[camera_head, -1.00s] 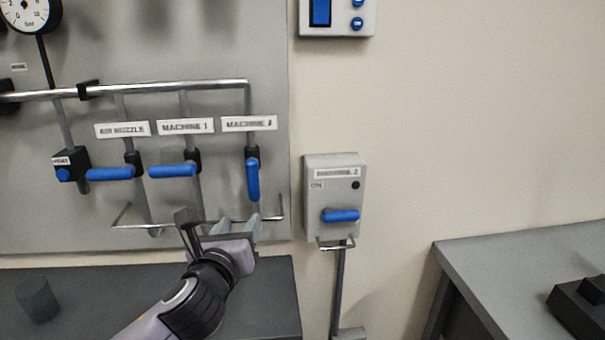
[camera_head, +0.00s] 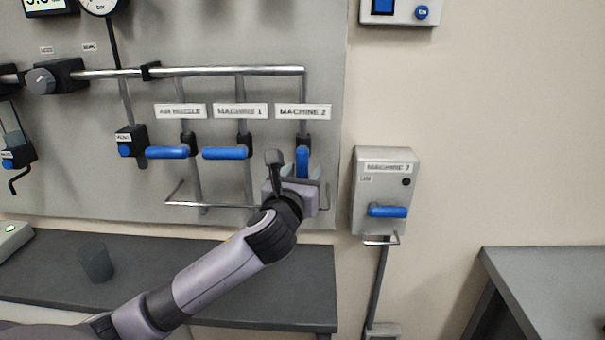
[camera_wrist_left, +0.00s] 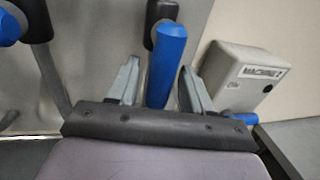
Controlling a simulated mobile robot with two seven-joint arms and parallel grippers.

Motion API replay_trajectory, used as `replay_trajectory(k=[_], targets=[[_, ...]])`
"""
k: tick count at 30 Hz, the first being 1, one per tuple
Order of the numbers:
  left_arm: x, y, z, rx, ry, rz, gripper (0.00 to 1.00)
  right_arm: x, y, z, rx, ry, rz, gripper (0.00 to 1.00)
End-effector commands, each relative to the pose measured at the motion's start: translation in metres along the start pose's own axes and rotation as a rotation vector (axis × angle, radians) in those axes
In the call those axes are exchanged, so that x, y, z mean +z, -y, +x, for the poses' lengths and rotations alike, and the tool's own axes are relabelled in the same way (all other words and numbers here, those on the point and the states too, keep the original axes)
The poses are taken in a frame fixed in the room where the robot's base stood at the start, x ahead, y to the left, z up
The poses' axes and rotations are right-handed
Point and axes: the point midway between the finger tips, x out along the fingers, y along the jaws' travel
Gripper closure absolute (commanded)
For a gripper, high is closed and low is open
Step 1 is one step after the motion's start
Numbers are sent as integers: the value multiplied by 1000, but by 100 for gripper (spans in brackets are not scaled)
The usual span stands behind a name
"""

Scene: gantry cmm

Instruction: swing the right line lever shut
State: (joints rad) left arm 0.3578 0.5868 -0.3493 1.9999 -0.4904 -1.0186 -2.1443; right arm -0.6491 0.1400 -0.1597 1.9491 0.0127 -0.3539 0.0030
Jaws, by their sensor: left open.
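The right line lever (camera_head: 302,160) is a blue handle under the MACHINE 2 label (camera_head: 303,111), hanging straight down along its pipe, unlike the two level levers to its left. My left gripper (camera_head: 298,174) is at the lower part of this lever, open. In the left wrist view the blue lever (camera_wrist_left: 167,62) stands between the two spread fingers, with gaps on both sides. My right gripper is not in view.
The MACHINE 1 lever (camera_head: 225,153) and AIR NOZZLE lever (camera_head: 167,152) are on the left. A thin metal rail (camera_head: 222,205) runs below them. A grey box (camera_head: 385,190) with a blue handle is on the wall to the right. A dark bench (camera_head: 210,275) lies below.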

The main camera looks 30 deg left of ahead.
Motion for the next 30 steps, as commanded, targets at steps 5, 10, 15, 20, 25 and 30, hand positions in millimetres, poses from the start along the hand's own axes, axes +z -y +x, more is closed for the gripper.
replay_trajectory(k=[5,10,15,20,25,30], targets=[[0,0,1,0,-1,0,50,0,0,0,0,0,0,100],[0,0,1,0,-1,0,80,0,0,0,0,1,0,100],[0,0,0,0,-1,0,100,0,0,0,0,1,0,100],[0,-1,0,0,-3,12,100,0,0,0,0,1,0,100],[0,-3,0,1,-12,66,100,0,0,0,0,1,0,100],[1,-8,-1,1,-32,172,100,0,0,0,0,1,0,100]])
